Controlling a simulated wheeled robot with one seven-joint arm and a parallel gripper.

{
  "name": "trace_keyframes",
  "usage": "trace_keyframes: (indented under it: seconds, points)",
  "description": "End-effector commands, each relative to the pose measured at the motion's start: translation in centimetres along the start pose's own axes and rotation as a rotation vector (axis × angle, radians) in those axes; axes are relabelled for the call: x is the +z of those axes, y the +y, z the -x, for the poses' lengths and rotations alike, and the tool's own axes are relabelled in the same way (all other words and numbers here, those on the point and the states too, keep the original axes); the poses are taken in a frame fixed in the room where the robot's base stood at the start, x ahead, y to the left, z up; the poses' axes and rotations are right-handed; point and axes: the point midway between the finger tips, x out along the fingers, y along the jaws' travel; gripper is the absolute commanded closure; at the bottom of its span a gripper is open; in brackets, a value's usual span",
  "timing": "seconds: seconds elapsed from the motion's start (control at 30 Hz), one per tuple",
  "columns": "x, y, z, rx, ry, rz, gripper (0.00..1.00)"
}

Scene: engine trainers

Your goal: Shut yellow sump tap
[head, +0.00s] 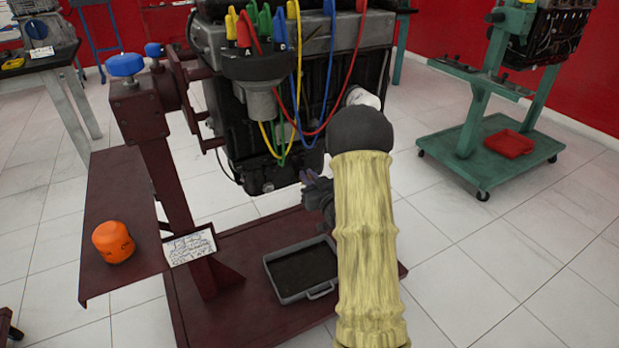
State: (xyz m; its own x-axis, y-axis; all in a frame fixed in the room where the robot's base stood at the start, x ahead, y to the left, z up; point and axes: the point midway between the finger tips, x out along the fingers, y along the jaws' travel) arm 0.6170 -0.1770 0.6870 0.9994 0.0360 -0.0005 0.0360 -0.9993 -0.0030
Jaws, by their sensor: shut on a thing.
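The engine (290,125) hangs on a dark red stand, with coloured leads over its top. Its underside is in view, but no yellow sump tap shows; my arm and gripper cover the lower right part of the engine. My gripper (316,185) is small and dark in this view, at the engine's lower right edge, partly behind my yellow-sleeved arm. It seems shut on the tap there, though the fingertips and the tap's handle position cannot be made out.
A grey drain tray (291,297) lies on the stand's base below the engine.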

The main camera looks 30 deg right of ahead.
Motion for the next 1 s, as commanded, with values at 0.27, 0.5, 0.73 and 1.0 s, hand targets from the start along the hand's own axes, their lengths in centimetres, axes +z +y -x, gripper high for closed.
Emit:
trace_keyframes:
  seconds: [0.27, 0.5, 0.73, 1.0]
  points:
    - [-0.2, 0.2, -0.1, 0.001, 0.002, -0.057, 1.00]
    - [-0.3, 0.5, -0.1, 0.000, 0.004, -0.194, 1.00]
    - [-0.2, 1.2, -0.1, 0.004, 0.005, -0.392, 1.00]
    - [0.0, 1.8, -0.1, 0.004, 0.007, -0.650, 1.00]
